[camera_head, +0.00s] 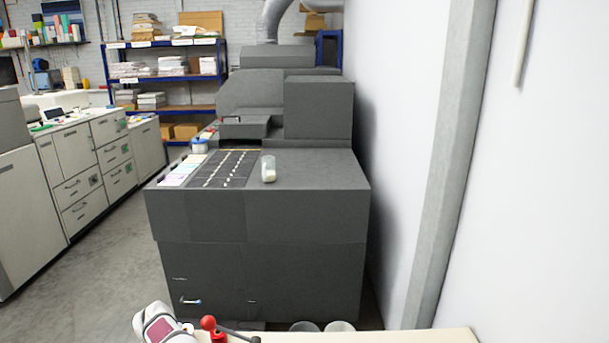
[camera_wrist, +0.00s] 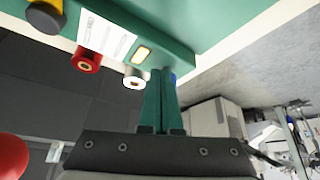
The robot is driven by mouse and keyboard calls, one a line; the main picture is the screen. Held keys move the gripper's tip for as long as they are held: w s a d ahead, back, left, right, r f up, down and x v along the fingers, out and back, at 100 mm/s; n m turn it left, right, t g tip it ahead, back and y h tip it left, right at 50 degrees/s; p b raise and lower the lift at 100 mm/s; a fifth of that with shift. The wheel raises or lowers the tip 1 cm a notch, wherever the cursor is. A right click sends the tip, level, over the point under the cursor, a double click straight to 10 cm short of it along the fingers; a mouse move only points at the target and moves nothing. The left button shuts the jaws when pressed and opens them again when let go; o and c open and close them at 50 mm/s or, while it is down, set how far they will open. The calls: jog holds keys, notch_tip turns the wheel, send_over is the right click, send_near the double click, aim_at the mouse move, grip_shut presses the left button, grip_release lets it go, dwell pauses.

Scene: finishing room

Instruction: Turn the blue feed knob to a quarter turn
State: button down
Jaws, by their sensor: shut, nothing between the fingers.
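In the wrist view my gripper (camera_wrist: 163,72) points up the picture with its two green fingers together and nothing between them. A small bit of blue (camera_wrist: 173,78), which looks like the blue feed knob, shows just beside the fingertips at the green panel's edge. Most of it is hidden behind the fingers, so its turn cannot be read. I cannot tell whether the fingers touch it. The green panel (camera_wrist: 185,40) also carries a white knob (camera_wrist: 134,79), a red knob (camera_wrist: 88,60) and a yellow-and-black knob (camera_wrist: 45,17). The head view does not show the blue knob.
A white card (camera_wrist: 107,38) and a yellow label (camera_wrist: 141,54) are on the panel. A red ball (camera_wrist: 10,157) is close at the left in the wrist view; a red ball-topped lever (camera_head: 208,323) shows in the head view. A large dark machine (camera_head: 255,215) stands ahead.

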jog(key=shift+w+a, duration=0.1)
jog(key=shift+a, duration=0.15)
dwell(0.4)
jog(key=shift+s+a, duration=0.3)
jog(key=shift+s, duration=0.05)
jog(key=shift+s+a, duration=0.15)
jog(key=shift+a, duration=0.3)
